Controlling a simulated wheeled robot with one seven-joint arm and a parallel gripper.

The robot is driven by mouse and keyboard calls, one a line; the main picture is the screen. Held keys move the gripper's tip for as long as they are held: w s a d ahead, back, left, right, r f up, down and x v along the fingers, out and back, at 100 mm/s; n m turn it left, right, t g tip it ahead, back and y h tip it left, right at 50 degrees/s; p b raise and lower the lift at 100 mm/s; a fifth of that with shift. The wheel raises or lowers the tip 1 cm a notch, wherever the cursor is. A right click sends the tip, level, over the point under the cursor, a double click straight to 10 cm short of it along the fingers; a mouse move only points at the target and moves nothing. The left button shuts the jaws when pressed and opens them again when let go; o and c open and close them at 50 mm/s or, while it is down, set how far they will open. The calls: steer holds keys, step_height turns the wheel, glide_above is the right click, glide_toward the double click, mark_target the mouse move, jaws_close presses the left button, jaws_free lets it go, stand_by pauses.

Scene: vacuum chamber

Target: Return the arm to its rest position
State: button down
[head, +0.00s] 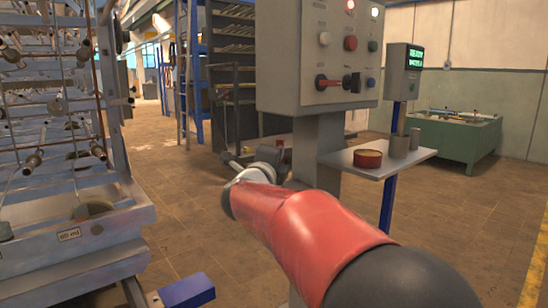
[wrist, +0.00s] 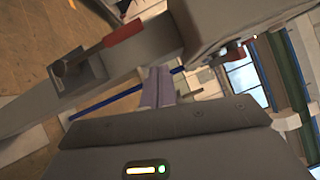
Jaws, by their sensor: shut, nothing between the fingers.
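My red arm reaches from the lower right of the head view to the middle. The wrist view is tilted, with grey metal parts and a red handle-like piece (wrist: 124,34) close beyond the fingers.
The cabinet carries buttons and a red-handled switch (head: 328,82). A side shelf (head: 415,154) holds a red round tin (head: 367,159) and grey cups. A metal rack frame (head: 75,235) stands at left. A green bench (head: 455,138) is at back right. Floor between is clear.

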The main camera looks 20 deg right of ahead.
steer(key=s+a+f+n+g+y, duration=0.1)
steer(key=s+a+f+n+y, duration=0.3)
steer(key=s+a+n+y, duration=0.45)
steer(key=s+a+f+n+g+y, duration=0.1)
steer(key=s+a+f+n+y, duration=0.35)
steer(key=n, duration=0.65)
steer(key=s+d+f+n+g, duration=0.2)
steer(key=s+f+n+g, duration=0.2)
steer(key=s+f, duration=0.3)
steer(key=s+d+f+n+g+h, duration=0.1)
steer(key=s+d+f+n+g, duration=0.1)
steer(key=s+f, duration=0.6)
steer(key=s+n+g, duration=0.1)
steer(key=s+n, duration=0.1)
steer(key=s, duration=0.4)
steer(key=shift+s+f+g, duration=0.25)
steer(key=shift+s+g, duration=0.1)
steer(key=shift+g, duration=0.05)
